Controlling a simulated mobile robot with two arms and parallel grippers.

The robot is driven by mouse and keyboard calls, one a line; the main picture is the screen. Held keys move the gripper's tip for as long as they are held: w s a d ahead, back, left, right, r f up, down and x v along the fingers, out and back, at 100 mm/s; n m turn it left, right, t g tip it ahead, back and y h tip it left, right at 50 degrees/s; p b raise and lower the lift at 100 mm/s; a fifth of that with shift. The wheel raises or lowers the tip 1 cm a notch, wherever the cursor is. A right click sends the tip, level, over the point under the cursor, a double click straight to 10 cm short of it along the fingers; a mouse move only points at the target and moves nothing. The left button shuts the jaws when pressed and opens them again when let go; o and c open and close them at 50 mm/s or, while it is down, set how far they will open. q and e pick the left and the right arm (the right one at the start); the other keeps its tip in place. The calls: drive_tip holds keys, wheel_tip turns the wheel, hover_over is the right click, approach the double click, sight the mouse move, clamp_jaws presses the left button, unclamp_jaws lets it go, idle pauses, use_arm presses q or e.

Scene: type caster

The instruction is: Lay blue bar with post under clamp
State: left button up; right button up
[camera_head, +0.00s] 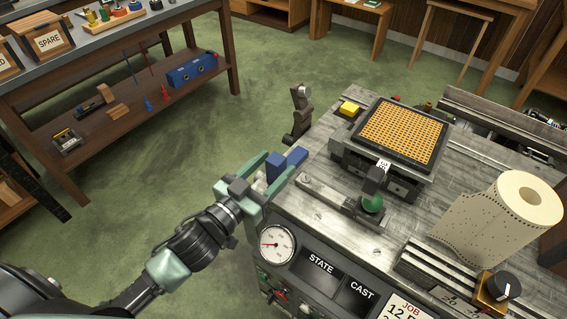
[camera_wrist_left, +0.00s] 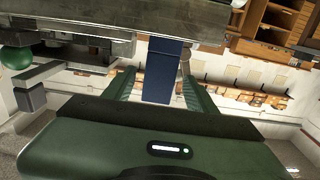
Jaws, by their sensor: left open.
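The blue bar with post (camera_head: 291,159) is at the left edge of the grey machine top. My left gripper (camera_head: 267,178) is open around its near end, with the blue part between the fingers. In the left wrist view the blue bar (camera_wrist_left: 164,68) runs between the two green fingers (camera_wrist_left: 157,86), with gaps visible beside it; its far end meets the machine's metal edge. A low metal fixture with a green ball knob (camera_head: 372,204) and dark block stands on the machine top, possibly the clamp. My right gripper is not in view.
The machine top (camera_head: 335,220) also carries a black-framed tan grid (camera_head: 403,134), a yellow block (camera_head: 348,108) and a punched paper roll (camera_head: 505,215). A dark lever (camera_head: 300,112) rises at the machine's back left edge. A gauge (camera_head: 276,245) is on the front. Green floor lies open at left.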

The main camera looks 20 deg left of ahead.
use_arm(q)
drive_tip(key=p+x, duration=0.1)
drive_tip(key=x, duration=0.3)
drive_tip(key=shift+w+d, duration=0.2)
drive_tip(key=shift+w, duration=0.25)
clamp_jaws()
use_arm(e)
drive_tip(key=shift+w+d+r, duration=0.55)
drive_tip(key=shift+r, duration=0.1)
